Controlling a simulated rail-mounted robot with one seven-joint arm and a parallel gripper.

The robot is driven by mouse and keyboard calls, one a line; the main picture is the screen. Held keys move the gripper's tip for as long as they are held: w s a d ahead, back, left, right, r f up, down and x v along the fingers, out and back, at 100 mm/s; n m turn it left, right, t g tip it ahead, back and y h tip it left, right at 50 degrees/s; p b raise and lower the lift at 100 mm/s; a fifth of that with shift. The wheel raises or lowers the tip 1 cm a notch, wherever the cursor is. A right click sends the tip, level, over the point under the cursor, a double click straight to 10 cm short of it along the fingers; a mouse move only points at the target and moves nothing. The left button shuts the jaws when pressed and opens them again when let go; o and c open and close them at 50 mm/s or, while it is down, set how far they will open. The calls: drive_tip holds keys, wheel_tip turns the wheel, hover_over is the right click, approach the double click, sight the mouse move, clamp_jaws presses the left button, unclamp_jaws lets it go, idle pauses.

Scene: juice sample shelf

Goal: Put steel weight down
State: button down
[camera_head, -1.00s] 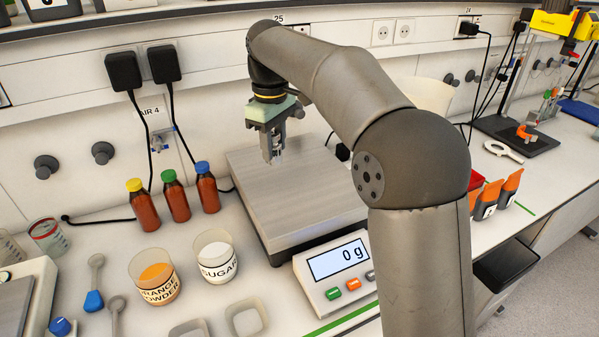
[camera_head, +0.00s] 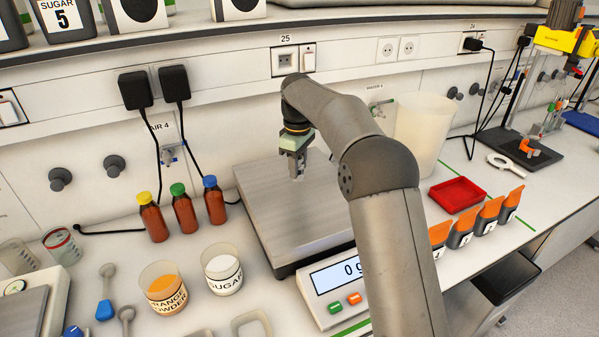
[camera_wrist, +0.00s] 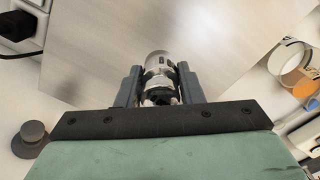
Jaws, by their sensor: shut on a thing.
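The steel weight (camera_wrist: 158,64) is a shiny metal cylinder between the two fingers in the wrist view. My gripper (camera_head: 296,170) is shut on it, over the metal plate of the scale (camera_head: 285,222). In the head view the weight is small and mostly hidden by the fingers. I cannot tell whether its base touches the plate.
Three brown bottles (camera_head: 184,214) stand left of the scale. Beakers of orange powder (camera_head: 165,287) and sugar (camera_head: 222,270) stand in front of them. A red tray (camera_head: 457,195) and several orange-topped holders (camera_head: 488,215) are to the right. The plate is otherwise clear.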

sight(300, 175)
drive_tip(key=shift+w+d+f, duration=0.1)
drive_tip(key=shift+w+f, duration=0.05)
drive_tip(key=shift+w, duration=0.05)
drive_tip(key=shift+w+d+f+p, duration=0.15)
drive_tip(key=shift+f+p, duration=0.15)
drive_tip(key=shift+f, duration=1.5)
drive_tip(key=shift+f, duration=0.1)
drive_tip(key=c, duration=1)
unclamp_jaws()
drive_tip(key=shift+f, duration=0.1)
drive_tip(key=shift+o, duration=0.2)
